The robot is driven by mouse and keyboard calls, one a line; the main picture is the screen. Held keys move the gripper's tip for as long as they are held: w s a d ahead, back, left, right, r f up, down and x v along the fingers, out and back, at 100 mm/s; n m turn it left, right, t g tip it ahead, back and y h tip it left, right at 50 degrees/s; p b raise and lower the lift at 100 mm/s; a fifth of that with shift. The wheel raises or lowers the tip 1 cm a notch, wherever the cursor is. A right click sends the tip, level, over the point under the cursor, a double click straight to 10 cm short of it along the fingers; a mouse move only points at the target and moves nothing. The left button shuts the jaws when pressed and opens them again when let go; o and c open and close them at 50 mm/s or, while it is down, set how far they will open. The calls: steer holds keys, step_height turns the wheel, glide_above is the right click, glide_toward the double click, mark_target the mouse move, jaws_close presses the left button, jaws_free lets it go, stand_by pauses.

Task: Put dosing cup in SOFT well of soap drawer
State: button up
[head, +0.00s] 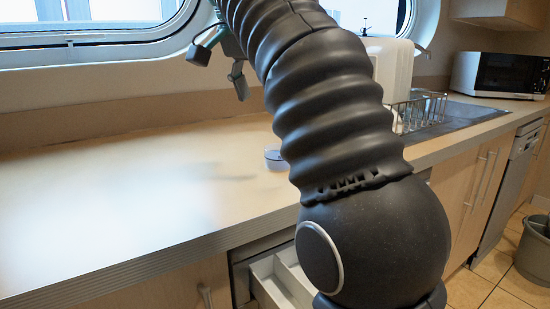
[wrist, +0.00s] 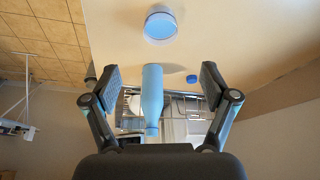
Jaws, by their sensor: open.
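The dosing cup (head: 274,158) is a small clear cup with a bluish tint on the counter, partly hidden behind my arm in the head view. In the wrist view the cup (wrist: 160,25) shows near the top edge, beyond my fingertips and apart from them. My gripper (head: 220,68) is open and empty, above the counter on the window side; in the wrist view its two fingers (wrist: 155,77) are spread wide. The soap drawer (head: 282,282) is pulled out below the counter edge, with white compartments. My arm hides part of it, and no SOFT label is readable.
In the wrist view a blue bottle (wrist: 152,95) and a small blue cap (wrist: 192,79) are on the counter near the cup. A wire dish rack (head: 422,110), sink and microwave (head: 500,74) lie to the right. The left counter is clear.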

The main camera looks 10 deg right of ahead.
steer(key=b, duration=0.5)
glide_above(273, 169)
steer(key=f, duration=0.7)
steer(key=shift+w+f, duration=0.2)
steer(key=shift+w, duration=0.15)
steer(key=shift+b+x, duration=1.45)
steer(key=shift+x, duration=1.35)
steer(key=shift+a, duration=0.1)
steer(key=shift+c, duration=0.3)
steer(key=c, duration=1.3)
steer(key=shift+c, duration=0.2)
steer(key=shift+r, duration=0.2)
